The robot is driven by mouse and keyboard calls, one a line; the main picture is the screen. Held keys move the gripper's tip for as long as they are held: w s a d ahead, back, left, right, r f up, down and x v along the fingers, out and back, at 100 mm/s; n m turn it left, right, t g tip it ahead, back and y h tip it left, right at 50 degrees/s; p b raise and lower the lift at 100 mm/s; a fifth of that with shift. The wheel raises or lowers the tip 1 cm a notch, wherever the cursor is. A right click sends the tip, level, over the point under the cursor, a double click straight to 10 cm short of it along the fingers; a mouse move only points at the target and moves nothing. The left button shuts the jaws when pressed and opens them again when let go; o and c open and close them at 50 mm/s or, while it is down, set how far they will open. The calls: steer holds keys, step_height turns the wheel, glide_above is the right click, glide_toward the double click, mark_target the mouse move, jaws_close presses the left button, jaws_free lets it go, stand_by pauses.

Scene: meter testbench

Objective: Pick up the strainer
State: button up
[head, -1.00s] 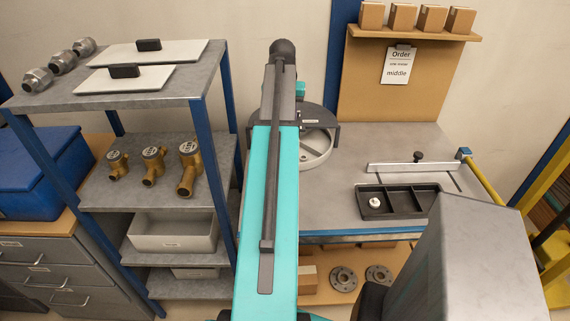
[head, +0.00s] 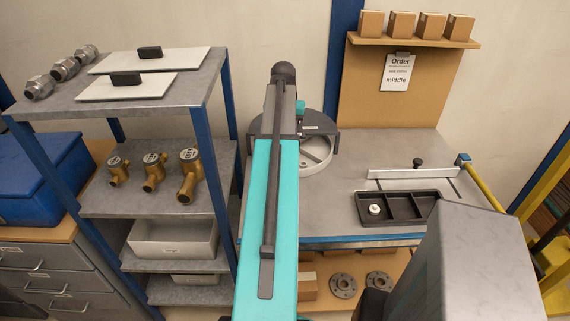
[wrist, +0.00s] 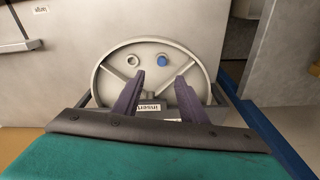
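My gripper (wrist: 160,84) is open and empty in the wrist view, with its two dark fingers apart over a round grey tray (wrist: 106,84). Spokes divide this tray into compartments. A small pale ring (wrist: 133,60) and a small blue piece (wrist: 162,60) lie in the tray's far compartment, beyond the fingertips. I cannot tell for sure which of them, if either, is the strainer. A label reading "insert" (wrist: 149,107) shows between the fingers. In the head view the round tray (head: 318,158) is partly hidden by my arm, and the fingers are hidden.
A black divided tray (head: 405,207) with a white round piece (head: 375,209) sits on the bench (head: 325,210). A shelf unit (head: 110,205) at left holds brass meters (head: 153,170), metal fittings (head: 65,68) and a grey bin (head: 173,250). The middle bench top is clear.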

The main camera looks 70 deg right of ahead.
steer(key=shift+d+f+p, duration=0.15)
steer(key=shift+f+p, duration=0.1)
steer(key=shift+f, duration=0.9)
steer(key=shift+d+f+p, duration=0.1)
steer(key=shift+f+p, duration=0.1)
steer(key=shift+f, duration=0.95)
steer(key=shift+w+a+f+p, duration=0.15)
steer(key=shift+f+p, duration=0.75)
steer(key=shift+f, duration=0.45)
steer(key=shift+f+p, duration=0.35)
steer(key=shift+f, duration=0.9)
jaws_close()
